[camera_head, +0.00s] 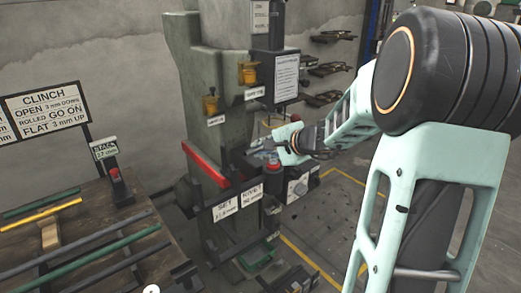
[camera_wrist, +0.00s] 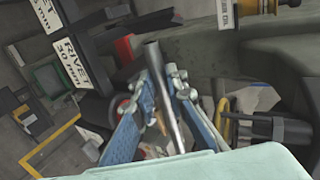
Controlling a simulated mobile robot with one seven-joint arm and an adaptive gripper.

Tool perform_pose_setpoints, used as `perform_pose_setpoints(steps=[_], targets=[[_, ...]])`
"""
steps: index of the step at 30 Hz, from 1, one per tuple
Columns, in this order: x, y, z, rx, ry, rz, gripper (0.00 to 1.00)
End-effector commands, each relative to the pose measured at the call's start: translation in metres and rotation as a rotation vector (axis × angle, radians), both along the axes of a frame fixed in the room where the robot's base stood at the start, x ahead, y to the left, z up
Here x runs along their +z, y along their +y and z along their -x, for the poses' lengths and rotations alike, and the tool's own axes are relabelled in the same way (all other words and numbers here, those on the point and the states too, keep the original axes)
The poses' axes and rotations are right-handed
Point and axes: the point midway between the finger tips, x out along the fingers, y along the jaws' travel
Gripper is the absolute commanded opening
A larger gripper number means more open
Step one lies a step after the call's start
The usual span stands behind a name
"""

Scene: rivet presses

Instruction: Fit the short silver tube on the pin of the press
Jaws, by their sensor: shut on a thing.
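My gripper (camera_head: 262,144) is in front of the grey-green press (camera_head: 213,85), at the height of its red bar. In the wrist view, the blue fingers of my gripper (camera_wrist: 166,82) are shut on a silver tube (camera_wrist: 154,56). One end of the tube stands out past the fingertips, and its body runs back between the fingers. Only this one tube is seen in my grip, so I cannot compare its length with others. The pin of the press cannot be made out in either view.
A wooden bench (camera_head: 140,226) with green, yellow and dark rods is at the left, below the CLINCH sign (camera_head: 46,103). The red bar (camera_head: 205,163) and the labelled signs (camera_head: 238,203) on the press are close to my gripper. A green tray (camera_head: 258,259) lies low down.

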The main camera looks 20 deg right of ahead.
Motion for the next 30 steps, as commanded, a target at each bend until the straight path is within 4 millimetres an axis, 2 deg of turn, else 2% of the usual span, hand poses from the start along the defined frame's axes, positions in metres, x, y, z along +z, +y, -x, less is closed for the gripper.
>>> perform_pose_setpoints(steps=[30], targets=[[-0.016, 0.000, 0.000, 0.000, -0.001, 0.000, 0.00]])
